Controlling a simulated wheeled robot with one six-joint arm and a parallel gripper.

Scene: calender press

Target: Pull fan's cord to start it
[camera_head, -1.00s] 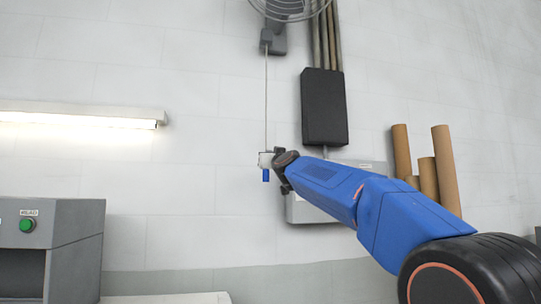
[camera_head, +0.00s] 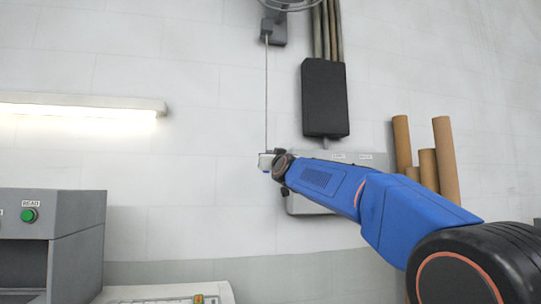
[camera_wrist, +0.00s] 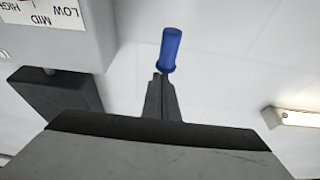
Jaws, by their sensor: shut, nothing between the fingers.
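The fan (camera_head: 290,4) is on the wall at the top of the head view, mostly cut off by the frame. Its thin pale cord (camera_head: 266,95) hangs straight down from a small grey bracket to my gripper (camera_head: 266,161). In the wrist view, the cord's blue handle (camera_wrist: 171,49) appears just beyond the tips of my gripper (camera_wrist: 158,82). The fingers are shut with nothing between them. The handle's near end overlaps the fingertips in that view; I cannot tell whether they touch. In the head view the handle is almost wholly hidden at my gripper.
A grey wall box (camera_head: 305,205) is behind my arm; a grey box labelled LOW, MID and HIGH (camera_wrist: 60,35) fills the wrist view's upper left. A black box (camera_head: 325,98) and brown tubes (camera_head: 445,160) are to the right. A lamp (camera_head: 80,108) and grey machine (camera_head: 80,220) are left.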

